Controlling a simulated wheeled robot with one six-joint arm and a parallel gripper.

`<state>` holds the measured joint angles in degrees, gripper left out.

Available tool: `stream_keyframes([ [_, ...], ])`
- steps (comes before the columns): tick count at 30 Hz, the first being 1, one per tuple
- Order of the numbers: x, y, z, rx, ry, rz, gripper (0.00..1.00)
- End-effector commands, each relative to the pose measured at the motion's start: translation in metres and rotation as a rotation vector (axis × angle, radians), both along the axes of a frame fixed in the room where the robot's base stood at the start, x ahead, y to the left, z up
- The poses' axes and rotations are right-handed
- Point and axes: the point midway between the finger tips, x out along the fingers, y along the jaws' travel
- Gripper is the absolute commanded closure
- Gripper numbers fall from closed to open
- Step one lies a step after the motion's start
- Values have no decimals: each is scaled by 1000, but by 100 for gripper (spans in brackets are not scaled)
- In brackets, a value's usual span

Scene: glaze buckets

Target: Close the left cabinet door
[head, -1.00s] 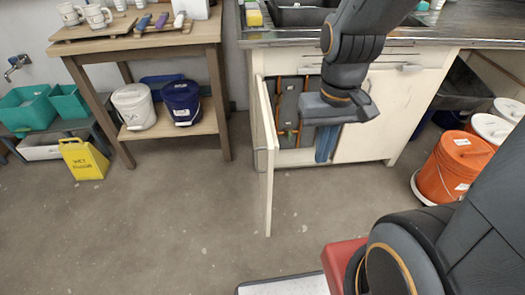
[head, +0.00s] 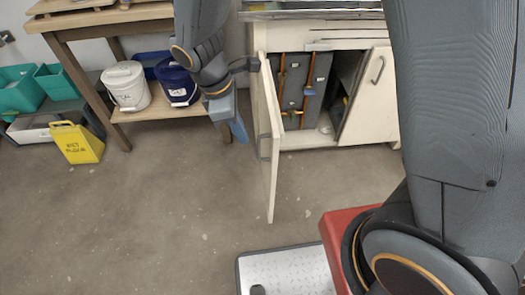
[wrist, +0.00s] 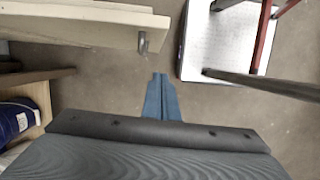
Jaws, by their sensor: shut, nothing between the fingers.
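The left cabinet door (head: 267,165) is a cream panel standing wide open, swung out from the cabinet towards me. Its metal handle (head: 263,147) is on the outer, left-hand side. My gripper (head: 243,138) points down just left of the door, on its outer side, with blue fingers shut and empty. In the wrist view the fingertips (wrist: 160,76) are below the door (wrist: 70,30) and its handle (wrist: 143,42), with a gap between. Contact is not visible.
The cabinet interior holds a grey panel (head: 304,85) with pipes. The right cabinet door (head: 372,105) is beside the opening. A wooden table (head: 75,22) with white (head: 127,88) and blue (head: 178,85) buckets below stands left. Open floor lies in front.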

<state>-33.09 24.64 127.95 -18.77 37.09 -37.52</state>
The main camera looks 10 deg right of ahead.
Motion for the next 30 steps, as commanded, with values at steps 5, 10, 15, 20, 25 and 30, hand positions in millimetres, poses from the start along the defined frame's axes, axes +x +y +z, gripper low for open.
stream_keyframes([
  [5,-1,0,-16,-6,5,27,100],
  [10,-2,-8,-45,-7,7,23,100],
  [15,-2,-17,-78,-6,8,23,100],
  [20,-2,-28,-100,-4,5,19,100],
  [25,-3,-50,-98,-3,5,18,100],
  [30,-3,-60,-98,-3,4,20,100],
])
